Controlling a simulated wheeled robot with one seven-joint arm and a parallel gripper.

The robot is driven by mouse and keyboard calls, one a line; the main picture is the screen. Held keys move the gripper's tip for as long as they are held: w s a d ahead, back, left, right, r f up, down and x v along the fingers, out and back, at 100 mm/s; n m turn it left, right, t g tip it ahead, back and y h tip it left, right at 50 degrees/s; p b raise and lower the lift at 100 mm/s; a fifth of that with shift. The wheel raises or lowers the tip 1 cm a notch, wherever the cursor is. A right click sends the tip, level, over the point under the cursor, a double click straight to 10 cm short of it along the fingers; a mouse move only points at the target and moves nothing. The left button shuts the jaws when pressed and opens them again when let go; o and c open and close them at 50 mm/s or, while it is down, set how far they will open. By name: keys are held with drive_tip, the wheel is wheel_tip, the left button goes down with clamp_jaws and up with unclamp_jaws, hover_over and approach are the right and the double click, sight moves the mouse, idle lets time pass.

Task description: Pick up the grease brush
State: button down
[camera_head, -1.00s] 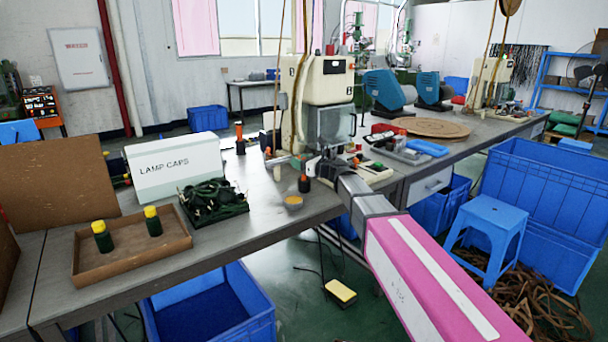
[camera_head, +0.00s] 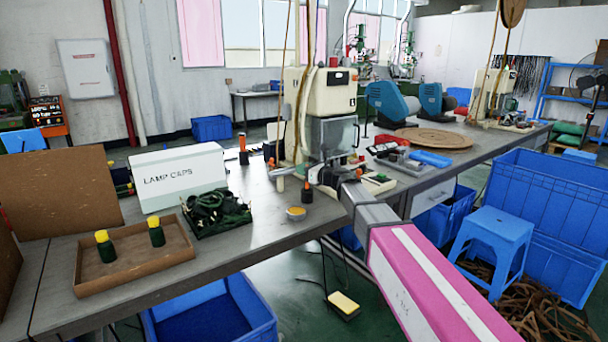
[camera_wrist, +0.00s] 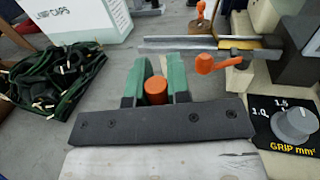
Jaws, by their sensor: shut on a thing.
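The grease brush shows in the head view as a small dark upright piece with an orange top (camera_head: 307,189), at the front edge area of the bench beside the press. In the wrist view its round orange end (camera_wrist: 156,91) sits between the green fingers. My gripper (camera_wrist: 155,85) is shut on it. In the head view my gripper (camera_head: 318,177) is at the brush, small and partly hidden by my arm. The brush's lower part is hidden in the wrist view. I cannot tell whether it is clear of the bench.
The press (camera_head: 325,110) is close behind. In the wrist view an orange lever (camera_wrist: 222,62) and a grip dial (camera_wrist: 294,124) are near on the right. Green wiring (camera_head: 217,212) and the LAMP CAPS box (camera_head: 180,178) lie left.

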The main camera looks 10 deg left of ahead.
drive_tip(key=s+r, duration=0.9)
drive_tip(key=s, duration=0.2)
drive_tip(key=shift+s+a+r, duration=0.3)
drive_tip(key=shift+a+r, duration=0.05)
drive_tip(key=shift+a, duration=0.1)
